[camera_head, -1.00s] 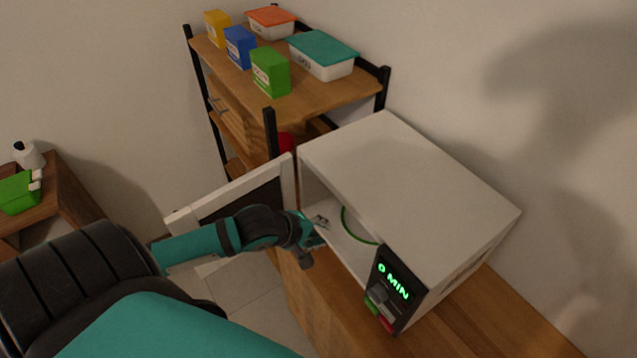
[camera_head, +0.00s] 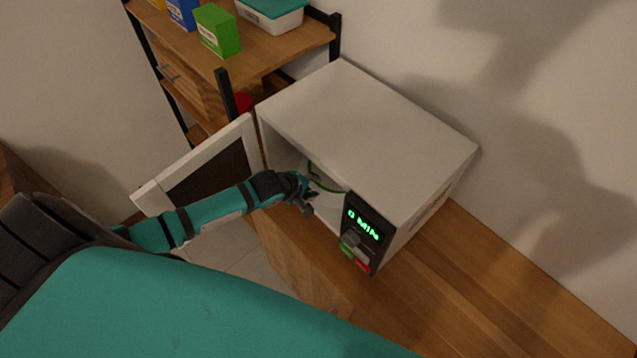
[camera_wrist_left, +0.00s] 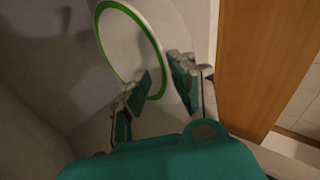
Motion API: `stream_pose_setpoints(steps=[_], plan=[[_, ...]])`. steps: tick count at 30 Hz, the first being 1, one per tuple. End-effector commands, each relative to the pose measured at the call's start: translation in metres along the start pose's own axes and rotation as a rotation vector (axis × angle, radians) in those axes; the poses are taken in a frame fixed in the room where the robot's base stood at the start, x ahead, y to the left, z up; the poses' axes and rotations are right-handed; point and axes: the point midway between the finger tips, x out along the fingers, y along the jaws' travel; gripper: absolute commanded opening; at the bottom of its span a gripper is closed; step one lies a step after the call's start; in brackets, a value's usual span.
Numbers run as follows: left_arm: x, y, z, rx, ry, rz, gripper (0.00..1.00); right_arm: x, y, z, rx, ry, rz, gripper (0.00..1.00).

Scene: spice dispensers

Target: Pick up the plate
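The white plate with a green rim (camera_head: 331,189) is inside the open microwave (camera_head: 375,125), mostly hidden by its walls. It also shows in the left wrist view (camera_wrist_left: 128,45), seen at a steep tilt. My left gripper (camera_head: 311,193) is at the microwave's opening, at the plate's near edge. In the left wrist view its two fingers (camera_wrist_left: 161,88) are apart, and the plate's rim reaches into the gap between them, closer to the left finger. I cannot tell whether a finger touches it. My right gripper is out of view.
The microwave door (camera_head: 205,170) stands open left of my forearm. The microwave's control panel (camera_head: 361,231) is just right of the opening. The wooden counter (camera_head: 460,270) is clear at the right. A shelf (camera_head: 270,48) with boxes stands behind.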

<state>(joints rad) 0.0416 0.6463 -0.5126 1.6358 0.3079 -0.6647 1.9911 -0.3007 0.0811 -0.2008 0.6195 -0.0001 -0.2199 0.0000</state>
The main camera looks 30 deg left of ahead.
Motion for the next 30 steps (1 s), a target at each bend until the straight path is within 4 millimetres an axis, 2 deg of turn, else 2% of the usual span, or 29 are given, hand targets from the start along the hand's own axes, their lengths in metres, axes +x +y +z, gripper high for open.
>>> stream_pose_setpoints(steps=[3,9,22,27,30], plan=[[0.021,0.001,0.000,0.001,0.001,-0.001,0.24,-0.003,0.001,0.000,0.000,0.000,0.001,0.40],[0.040,0.001,0.000,0.000,0.000,-0.001,0.24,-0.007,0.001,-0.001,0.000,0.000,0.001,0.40],[0.046,0.000,0.000,0.001,0.000,0.000,0.24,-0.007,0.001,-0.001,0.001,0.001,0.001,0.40],[0.046,0.000,0.000,0.001,0.000,0.000,0.03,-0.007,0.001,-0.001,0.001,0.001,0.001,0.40],[0.046,-0.001,0.000,0.001,0.000,-0.001,0.00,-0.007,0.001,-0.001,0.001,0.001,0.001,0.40]])
